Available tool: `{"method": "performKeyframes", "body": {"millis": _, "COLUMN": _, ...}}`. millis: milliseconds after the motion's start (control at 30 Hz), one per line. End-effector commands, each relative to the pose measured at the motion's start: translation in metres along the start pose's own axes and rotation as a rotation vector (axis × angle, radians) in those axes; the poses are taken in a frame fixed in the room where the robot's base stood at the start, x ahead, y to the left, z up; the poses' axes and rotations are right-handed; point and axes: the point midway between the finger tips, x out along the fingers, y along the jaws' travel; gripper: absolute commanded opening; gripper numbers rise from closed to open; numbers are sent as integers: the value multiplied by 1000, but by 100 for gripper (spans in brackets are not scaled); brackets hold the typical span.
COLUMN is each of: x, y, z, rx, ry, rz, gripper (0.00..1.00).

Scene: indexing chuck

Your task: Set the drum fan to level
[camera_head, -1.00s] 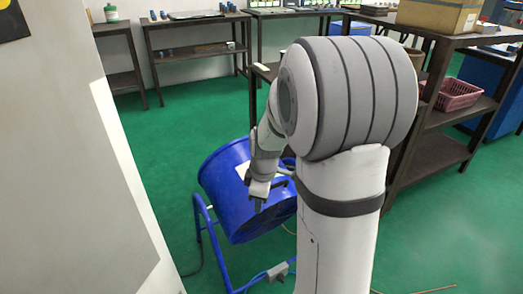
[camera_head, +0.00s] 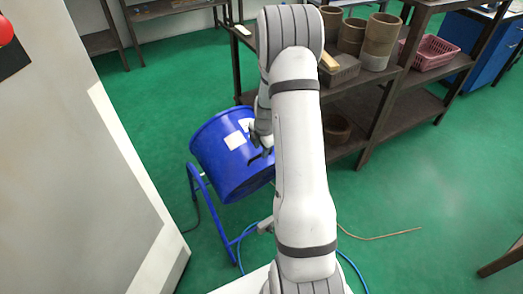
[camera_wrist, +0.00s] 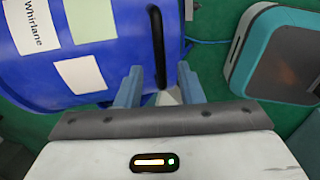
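The blue drum fan (camera_head: 213,170) stands on a blue tubular frame (camera_head: 216,219) in the middle left of the head view, its drum tilted. In the wrist view the drum (camera_wrist: 90,60) fills the upper left, with white and pale green labels, one reading "Whirlane". A black bar handle (camera_wrist: 158,45) runs along the drum's right side. My gripper (camera_wrist: 158,78) is open, with one finger on each side of the handle's lower end and gaps visible. In the head view my gripper (camera_head: 262,152) is at the drum's right side, partly hidden by my arm.
A dark shelf (camera_head: 395,100) with brown cylinders and a pink basket (camera_head: 430,52) stands right behind my arm. A pale panel (camera_head: 80,170) fills the left. A teal-edged box (camera_wrist: 280,55) lies right of the fan in the wrist view. Cables cross the green floor.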

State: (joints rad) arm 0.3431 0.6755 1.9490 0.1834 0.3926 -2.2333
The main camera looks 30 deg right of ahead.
Motion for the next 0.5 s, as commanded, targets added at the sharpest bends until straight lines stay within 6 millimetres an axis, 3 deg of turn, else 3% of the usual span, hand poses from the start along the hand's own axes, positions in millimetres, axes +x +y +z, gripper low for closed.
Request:
{"method": "performKeyframes", "body": {"millis": 200, "x": 22, "y": 0, "z": 0, "rx": 1, "ry": 1, "rz": -2, "gripper": 34}}
{"method": "performKeyframes", "body": {"millis": 500, "x": 25, "y": 0, "z": 0, "rx": 2, "ry": 0, "rz": 0, "gripper": 34}}
